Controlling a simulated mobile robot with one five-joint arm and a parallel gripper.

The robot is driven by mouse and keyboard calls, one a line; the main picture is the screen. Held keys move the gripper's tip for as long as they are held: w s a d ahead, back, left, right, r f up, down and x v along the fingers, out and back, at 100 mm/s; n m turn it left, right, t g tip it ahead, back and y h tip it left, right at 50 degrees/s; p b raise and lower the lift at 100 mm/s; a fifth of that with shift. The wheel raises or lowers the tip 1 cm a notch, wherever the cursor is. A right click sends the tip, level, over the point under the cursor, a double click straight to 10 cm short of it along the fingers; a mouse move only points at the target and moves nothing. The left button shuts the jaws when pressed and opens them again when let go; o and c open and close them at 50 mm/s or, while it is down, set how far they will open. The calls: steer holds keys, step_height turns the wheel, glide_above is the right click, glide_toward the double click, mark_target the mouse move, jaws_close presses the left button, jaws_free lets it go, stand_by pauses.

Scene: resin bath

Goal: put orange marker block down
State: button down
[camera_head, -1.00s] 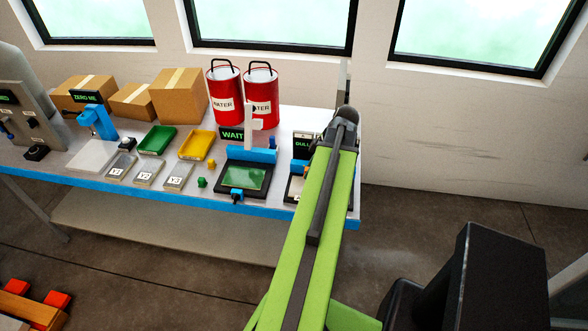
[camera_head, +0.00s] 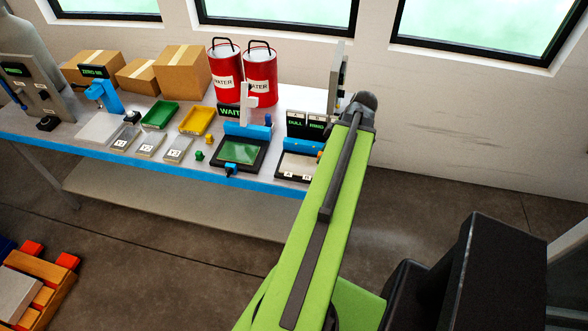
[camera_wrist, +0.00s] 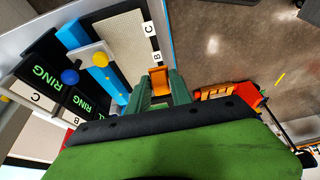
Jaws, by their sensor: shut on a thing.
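The orange marker block (camera_wrist: 159,77) is between the green fingers of my gripper (camera_wrist: 161,86) in the wrist view, and the gripper is shut on it. Beside it is a pale pad with small white tags reading B and C (camera_wrist: 125,37). The pad also shows at the bench's right end in the head view (camera_head: 296,166). I cannot tell how high the block is above the bench. In the head view my arm hides the gripper and the block.
Left along the bench are a green screen (camera_head: 241,151), a yellow tray (camera_head: 197,121) and red water cans (camera_head: 260,78). Floor lies beyond the bench's edge.

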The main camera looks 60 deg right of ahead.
steer(key=b, duration=0.6)
glide_above(289, 168)
steer(key=s, duration=0.2)
steer(key=f, duration=0.7)
steer(key=shift+w+d, duration=0.1)
steer(key=shift+d, duration=0.1)
steer(key=shift+w+r, duration=0.1)
steer(key=shift+w, duration=0.1)
step_height(289, 168, down, 4)
steer(key=b, duration=0.4)
steer(key=shift+f+b, duration=0.25)
steer(key=shift+b, duration=0.1)
steer(key=shift+r, duration=0.25)
steer(key=shift+f, duration=0.2)
steer(key=c, duration=1.1)
jaws_free()
steer(key=shift+c, duration=0.2)
steer(key=shift+r, duration=0.1)
